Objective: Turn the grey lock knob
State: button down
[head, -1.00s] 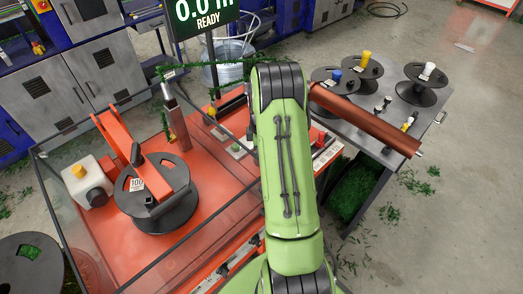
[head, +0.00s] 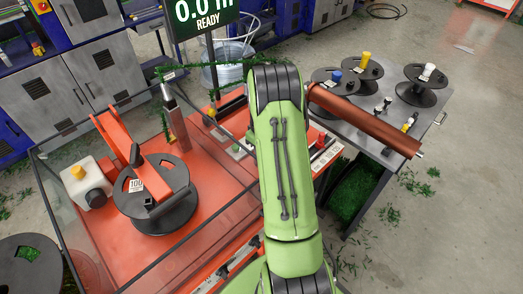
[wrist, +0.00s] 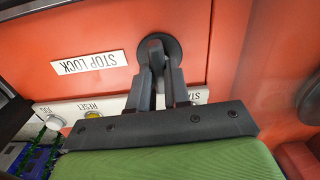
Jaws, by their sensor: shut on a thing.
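The grey lock knob (wrist: 155,48) is a dark round knob on the orange panel in the wrist view, beside a white label (wrist: 88,62) reading STOP LOCK, which appears upside down. My gripper (wrist: 160,70) has its two dark fingers closed around the knob's grip from below in the picture. The fingertips hide part of the knob, so its exact angle cannot be told. In the head view my green arm covers the knob and the gripper.
A button strip (wrist: 110,108) with a yellow RESET button lies just below the knob. An orange machine (head: 110,230) with a black spool (head: 155,195) stands at left. A grey table (head: 400,120) with several spools is at right. A copper-coloured roller (head: 365,120) sticks out over it.

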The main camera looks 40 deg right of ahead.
jog(key=shift+w, duration=0.1)
dwell(0.3)
jog(key=c, duration=1.1)
grip_release()
jog(key=shift+r, duration=0.1)
notch_tip(320, 180, up, 16)
jog(key=p, duration=0.3)
jog(key=shift+f, duration=0.2)
